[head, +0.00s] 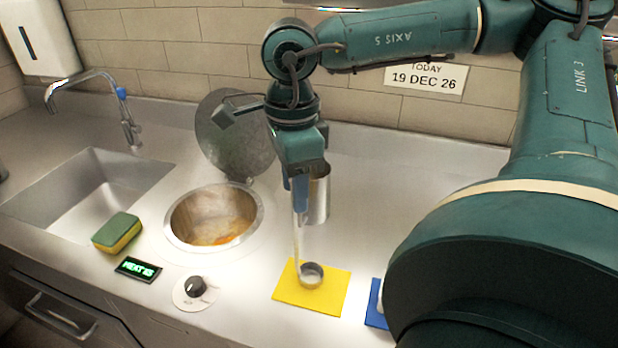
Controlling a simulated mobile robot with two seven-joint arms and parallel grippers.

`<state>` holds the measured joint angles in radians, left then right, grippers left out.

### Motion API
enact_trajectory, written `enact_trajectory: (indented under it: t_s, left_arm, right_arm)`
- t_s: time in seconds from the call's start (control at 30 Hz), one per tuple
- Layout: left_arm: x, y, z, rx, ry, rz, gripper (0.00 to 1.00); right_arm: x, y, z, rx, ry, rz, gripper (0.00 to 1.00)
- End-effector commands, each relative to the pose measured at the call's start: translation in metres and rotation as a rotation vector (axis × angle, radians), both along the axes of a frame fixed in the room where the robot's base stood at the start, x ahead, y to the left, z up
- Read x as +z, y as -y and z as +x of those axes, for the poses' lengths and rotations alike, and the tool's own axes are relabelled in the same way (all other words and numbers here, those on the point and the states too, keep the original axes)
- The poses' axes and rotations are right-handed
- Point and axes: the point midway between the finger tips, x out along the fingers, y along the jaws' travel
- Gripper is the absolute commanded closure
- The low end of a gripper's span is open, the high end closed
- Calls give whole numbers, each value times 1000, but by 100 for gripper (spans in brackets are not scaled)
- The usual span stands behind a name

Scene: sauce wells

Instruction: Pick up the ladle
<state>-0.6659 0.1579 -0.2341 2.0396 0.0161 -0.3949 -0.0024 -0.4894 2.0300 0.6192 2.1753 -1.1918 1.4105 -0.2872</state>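The ladle (311,275) has a small round metal bowl over the yellow mat (330,295) and a thin pale handle rising almost upright from it. I cannot tell whether the bowl touches the mat. My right gripper (300,208) points down with its blue fingers at the top of the handle. The fingers overlap in this view, so whether they are closed on the handle is unclear. My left gripper is not in view.
A metal cylinder (319,200) shows just behind the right gripper. Left of it is a round well (185,222) with orange sauce and a raised lid (215,150). A sponge (117,232), display (138,269), knob (195,287) and blue mat (374,317) lie around.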

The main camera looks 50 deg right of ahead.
Motion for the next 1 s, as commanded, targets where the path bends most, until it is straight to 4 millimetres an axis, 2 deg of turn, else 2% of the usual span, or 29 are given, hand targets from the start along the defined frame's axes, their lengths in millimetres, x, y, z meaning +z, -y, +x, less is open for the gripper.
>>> enact_trajectory:
  t_s: [0.27,0.73,1.0]
  left_arm:
    - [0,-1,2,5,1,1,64]
    - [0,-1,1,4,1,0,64]
    - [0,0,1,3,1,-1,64]
  right_arm:
    - [-4,0,0,-1,1,0,62]
    - [-4,0,0,0,1,0,99]
    - [-4,0,0,0,1,0,100]
